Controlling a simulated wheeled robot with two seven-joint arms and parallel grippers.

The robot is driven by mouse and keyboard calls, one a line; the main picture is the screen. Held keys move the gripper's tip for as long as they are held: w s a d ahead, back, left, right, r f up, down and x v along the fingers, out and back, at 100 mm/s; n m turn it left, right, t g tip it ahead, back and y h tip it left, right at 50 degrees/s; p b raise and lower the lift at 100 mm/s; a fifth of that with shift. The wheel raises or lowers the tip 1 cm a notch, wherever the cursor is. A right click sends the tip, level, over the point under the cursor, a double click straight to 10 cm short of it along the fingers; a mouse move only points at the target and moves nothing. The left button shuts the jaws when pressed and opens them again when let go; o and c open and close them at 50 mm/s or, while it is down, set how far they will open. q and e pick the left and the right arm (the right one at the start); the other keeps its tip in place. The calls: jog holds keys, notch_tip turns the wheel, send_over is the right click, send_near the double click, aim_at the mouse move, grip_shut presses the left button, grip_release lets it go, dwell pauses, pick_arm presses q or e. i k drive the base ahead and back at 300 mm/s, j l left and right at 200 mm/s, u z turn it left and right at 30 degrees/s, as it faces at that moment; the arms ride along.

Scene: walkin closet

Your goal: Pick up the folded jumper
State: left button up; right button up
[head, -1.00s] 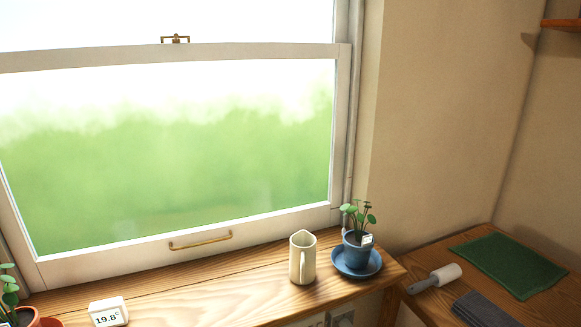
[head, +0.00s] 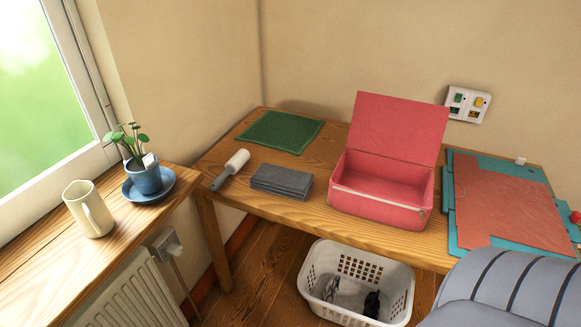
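A dark grey folded textile (head: 281,181) lies flat on the wooden table, between the lint roller and the pink box. It is the only plainly folded garment-like thing in view, but I cannot tell for certain that it is the jumper. Neither of my grippers shows in the head view, and nothing touches the folded textile.
On the table (head: 240,197) are a lint roller (head: 231,169), a green mat (head: 279,132), an open, empty-looking pink box (head: 380,204) and a teal-and-red folder (head: 510,203). A white basket (head: 336,312) stands below. A grey striped rounded form (head: 510,289) covers the lower right corner.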

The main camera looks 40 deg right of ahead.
aim_at(289, 183)
jog(key=z, duration=1.05)
jog(key=i+l, duration=0.1)
jog(key=l, duration=0.3)
jog(key=i+l+z, duration=0.1)
jog(key=l, duration=0.35)
jog(key=i+l, duration=0.15)
jog(key=l, duration=0.25)
